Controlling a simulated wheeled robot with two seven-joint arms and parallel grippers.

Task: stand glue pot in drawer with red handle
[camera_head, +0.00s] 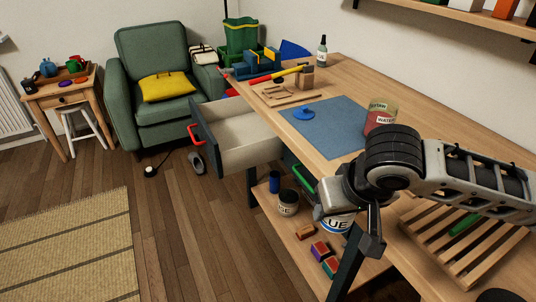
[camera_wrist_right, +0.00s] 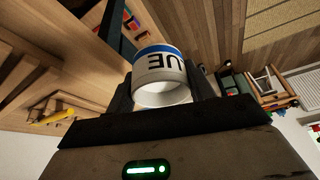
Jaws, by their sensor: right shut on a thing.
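The glue pot (camera_head: 338,224), white with a blue band and part of the word "GLUE" showing, is held by my right gripper (camera_head: 352,215) beside the table's front edge. My gripper and arm partly hide it in the head view. In the right wrist view the pot (camera_wrist_right: 160,62) sits between the two dark fingers (camera_wrist_right: 163,95). The drawer (camera_head: 240,152) with the red handle (camera_head: 196,136) is pulled out from the table, left of the pot. Its visible inside is empty. My left gripper is not in view.
A green handle (camera_head: 303,179) shows under the tabletop, between the drawer and the pot. The low shelf holds a dark jar (camera_head: 288,203), a blue can (camera_head: 274,182) and small boxes. The worktop bears a blue mat (camera_head: 325,130), a tin (camera_head: 380,118) and a slatted rack (camera_head: 462,240).

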